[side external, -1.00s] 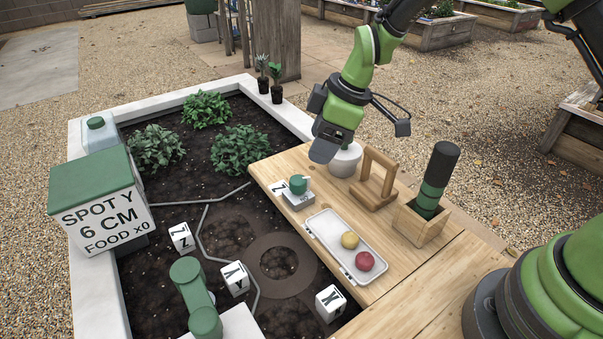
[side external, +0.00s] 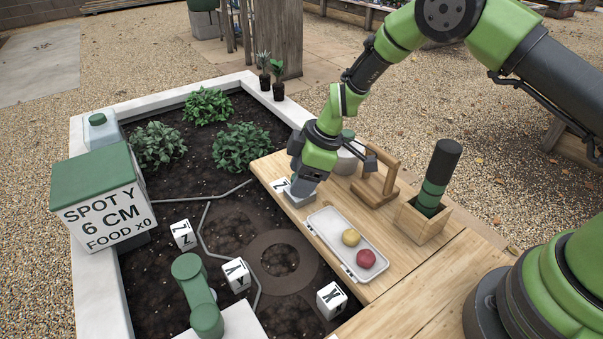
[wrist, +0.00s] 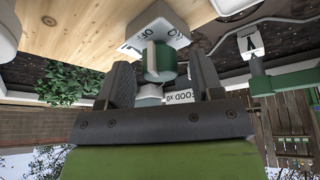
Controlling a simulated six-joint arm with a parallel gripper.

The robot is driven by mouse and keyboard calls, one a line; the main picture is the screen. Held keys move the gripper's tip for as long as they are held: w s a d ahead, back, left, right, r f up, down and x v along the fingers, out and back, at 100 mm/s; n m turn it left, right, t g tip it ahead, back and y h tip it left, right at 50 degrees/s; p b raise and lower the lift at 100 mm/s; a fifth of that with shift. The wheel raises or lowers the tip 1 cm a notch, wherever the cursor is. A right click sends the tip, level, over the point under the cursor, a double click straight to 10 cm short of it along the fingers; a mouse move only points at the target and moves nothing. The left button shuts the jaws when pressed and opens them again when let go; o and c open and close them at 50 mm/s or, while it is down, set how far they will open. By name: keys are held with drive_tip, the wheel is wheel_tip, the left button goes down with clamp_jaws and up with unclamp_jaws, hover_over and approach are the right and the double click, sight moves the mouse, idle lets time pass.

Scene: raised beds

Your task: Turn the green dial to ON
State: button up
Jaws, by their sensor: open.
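The green dial (wrist: 160,60) sits on a small pale box (wrist: 163,31) with dark lettering, part of which reads as OFF. In the wrist view the dial lies between my two fingers, with a visible gap on either side. In the side view my gripper (side external: 302,188) is low over the same box (side external: 297,202) on the wooden board and hides the dial. My gripper is open and holds nothing. I cannot tell from the side view how far down the fingers reach around the dial.
A white tray (side external: 322,226) with a yellow ball (side external: 351,237) and a red ball (side external: 366,259) lies in front. A wooden handle frame (side external: 376,190), a pale pot (side external: 349,160) and a wooden holder (side external: 422,222) with a dark green cylinder (side external: 437,176) stand nearby. Soil lies left.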

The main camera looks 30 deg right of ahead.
drive_tip(key=c, duration=0.9)
drive_tip(key=shift+m, duration=0.3)
drive_tip(key=shift+m+t+h, duration=0.35)
drive_tip(key=shift+m+h, duration=0.1)
drive_tip(key=shift+m, duration=0.75)
drive_tip(key=shift+m+t+h, duration=0.35)
drive_tip(key=shift+m+h, duration=0.1)
drive_tip(key=shift+m, duration=1.15)
drive_tip(key=o, duration=0.9)
